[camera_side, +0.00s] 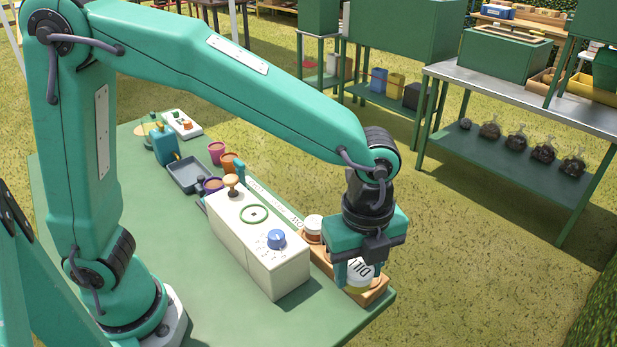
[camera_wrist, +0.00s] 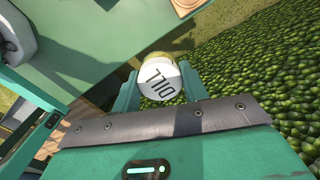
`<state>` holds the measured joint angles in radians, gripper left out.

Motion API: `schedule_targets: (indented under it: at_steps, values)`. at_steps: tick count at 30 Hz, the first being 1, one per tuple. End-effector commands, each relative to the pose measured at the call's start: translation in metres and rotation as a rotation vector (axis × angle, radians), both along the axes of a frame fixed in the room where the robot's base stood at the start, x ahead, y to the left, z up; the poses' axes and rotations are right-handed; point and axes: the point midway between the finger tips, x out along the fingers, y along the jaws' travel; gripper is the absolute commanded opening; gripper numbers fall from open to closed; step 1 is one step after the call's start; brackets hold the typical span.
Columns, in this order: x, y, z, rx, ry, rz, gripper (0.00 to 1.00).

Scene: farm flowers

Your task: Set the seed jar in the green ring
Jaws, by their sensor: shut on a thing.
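The seed jar (camera_side: 358,274), with a white lid marked DILL and yellowish contents, is between the fingers of my gripper (camera_side: 357,279). It also shows in the wrist view (camera_wrist: 158,77), with a finger on each side. My gripper is shut on this jar, over the front end of a wooden rack (camera_side: 376,294). I cannot tell whether the jar's base touches the rack. The green ring (camera_side: 254,213) lies flat on top of a cream box (camera_side: 262,257), to the left of my gripper, and nothing stands in it.
The cream box also carries a blue dial (camera_side: 276,239) and a wooden knob (camera_side: 231,184). Another white-lidded jar (camera_side: 313,226) stands on the rack behind my gripper. A grey tray (camera_side: 187,174) and small pots (camera_side: 217,151) are farther back on the green table (camera_side: 180,260).

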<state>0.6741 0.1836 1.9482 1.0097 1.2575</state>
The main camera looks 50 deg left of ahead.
Motion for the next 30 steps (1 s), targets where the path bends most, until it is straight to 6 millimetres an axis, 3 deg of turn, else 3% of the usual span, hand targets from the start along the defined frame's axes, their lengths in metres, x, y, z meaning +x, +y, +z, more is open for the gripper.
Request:
schedule_targets:
  at_steps: [8,16,30]
  values:
    - [0.017,0.051,0.007,-0.001,-0.002,0.128,0.21]
    - [0.027,0.118,0.014,-0.001,-0.002,0.293,0.21]
    - [0.013,0.227,0.023,0.000,-0.001,0.583,0.21]
